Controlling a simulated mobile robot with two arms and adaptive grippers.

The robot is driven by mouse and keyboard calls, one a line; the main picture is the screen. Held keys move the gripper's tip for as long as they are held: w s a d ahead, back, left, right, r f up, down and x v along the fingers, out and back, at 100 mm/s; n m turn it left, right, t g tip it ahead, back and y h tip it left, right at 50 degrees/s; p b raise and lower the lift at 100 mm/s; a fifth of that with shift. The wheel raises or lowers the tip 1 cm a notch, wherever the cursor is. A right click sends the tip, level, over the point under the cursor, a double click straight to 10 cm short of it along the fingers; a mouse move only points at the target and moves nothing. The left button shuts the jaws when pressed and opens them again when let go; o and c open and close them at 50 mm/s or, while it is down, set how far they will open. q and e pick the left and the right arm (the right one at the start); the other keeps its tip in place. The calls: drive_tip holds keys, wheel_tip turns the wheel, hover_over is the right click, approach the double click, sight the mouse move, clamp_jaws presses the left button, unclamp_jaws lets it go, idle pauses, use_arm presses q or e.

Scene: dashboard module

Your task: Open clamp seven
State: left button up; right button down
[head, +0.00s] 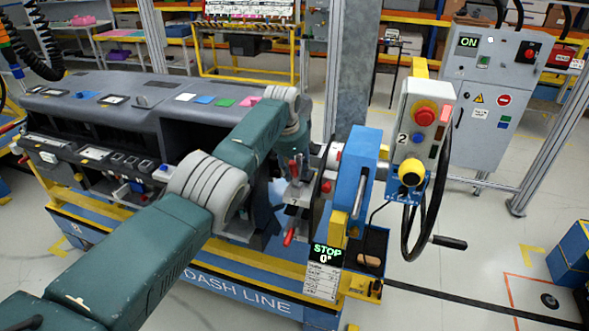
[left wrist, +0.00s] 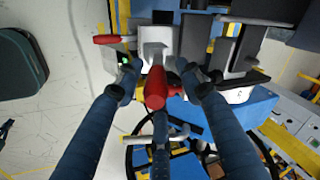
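My left arm reaches in from the left in the head view, and its gripper (head: 297,165) is at the right end of the dashboard module (head: 150,110), mostly hidden by the wrist. In the left wrist view the gripper (left wrist: 160,72) is open, its dark blue fingers spread around a red clamp handle (left wrist: 155,90), with gaps at the sides. A grey clamp body (left wrist: 157,38) lies just beyond the handle. A second red handle (left wrist: 107,39) points left beside it. In the head view a lower red handle (head: 288,236) hangs below the gripper. My right gripper is out of view.
A blue unit (head: 358,170) and a control box (head: 420,120) with a red button stand right of the gripper. A black handwheel (head: 432,215) sticks out farther right. A display (head: 327,252) reads STOP 0°. A grey cabinet (head: 495,100) stands behind; floor on the right is mostly clear.

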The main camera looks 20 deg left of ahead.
use_arm(q)
drive_tip(key=v, duration=1.2)
idle(0.4)
